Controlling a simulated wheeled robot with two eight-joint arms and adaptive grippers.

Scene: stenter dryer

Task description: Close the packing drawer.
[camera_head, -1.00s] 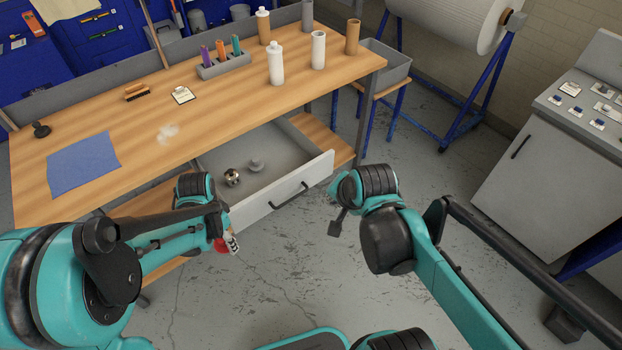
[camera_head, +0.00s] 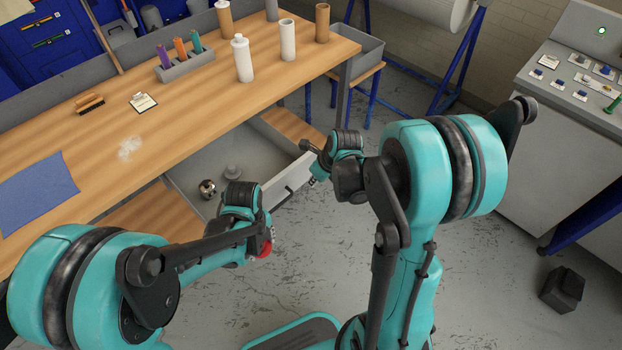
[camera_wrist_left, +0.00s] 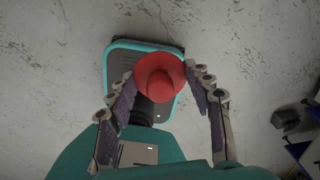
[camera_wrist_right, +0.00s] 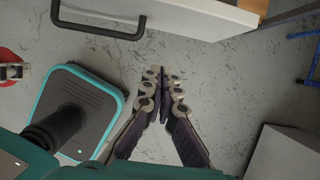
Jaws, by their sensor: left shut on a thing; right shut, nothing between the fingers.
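The packing drawer (camera_head: 290,178) stands open under the wooden worktable, its pale front facing me. A small shiny round object (camera_head: 207,187) and a grey knobbed piece (camera_head: 232,172) lie inside. The drawer's dark handle (camera_wrist_right: 108,32) crosses the upper left of the right wrist view. My right gripper (camera_wrist_right: 164,75) is shut and empty, in front of the drawer front and apart from the handle in that view. In the head view its fingers are hard to make out. My left gripper is shut on a red round object (camera_wrist_left: 160,78), left of the right gripper and in front of the drawer.
The worktable (camera_head: 100,165) carries bottles, tubes, a pen holder (camera_head: 180,65) and a blue cloth (camera_head: 35,190). A grey bin (camera_head: 357,50) stands on a stool at its right. A control cabinet (camera_head: 540,130) stands at the right.

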